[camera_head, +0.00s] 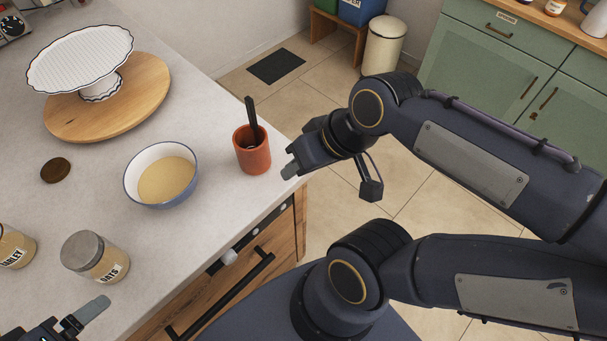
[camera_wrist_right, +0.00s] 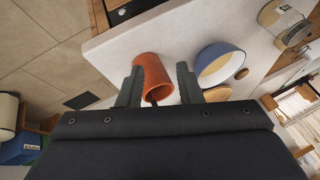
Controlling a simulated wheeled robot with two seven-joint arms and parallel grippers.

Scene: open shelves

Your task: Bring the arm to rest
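My right gripper (camera_head: 290,171) is at the counter's edge, just right of a terracotta cup (camera_head: 252,150) with a dark utensil (camera_head: 251,118) standing in it. In the right wrist view the fingers (camera_wrist_right: 160,70) are apart, and the cup (camera_wrist_right: 152,74) shows beyond the gap between them. In the head view the cup stands upright on the counter, clear of the fingers. My left gripper (camera_head: 88,312) shows only partly at the bottom left, with one finger clear near the oats jar. Its opening is cut off by the frame.
A blue-rimmed bowl (camera_head: 160,175) of pale yellow contents stands left of the cup. Floor (camera_head: 310,95) lies open beyond.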

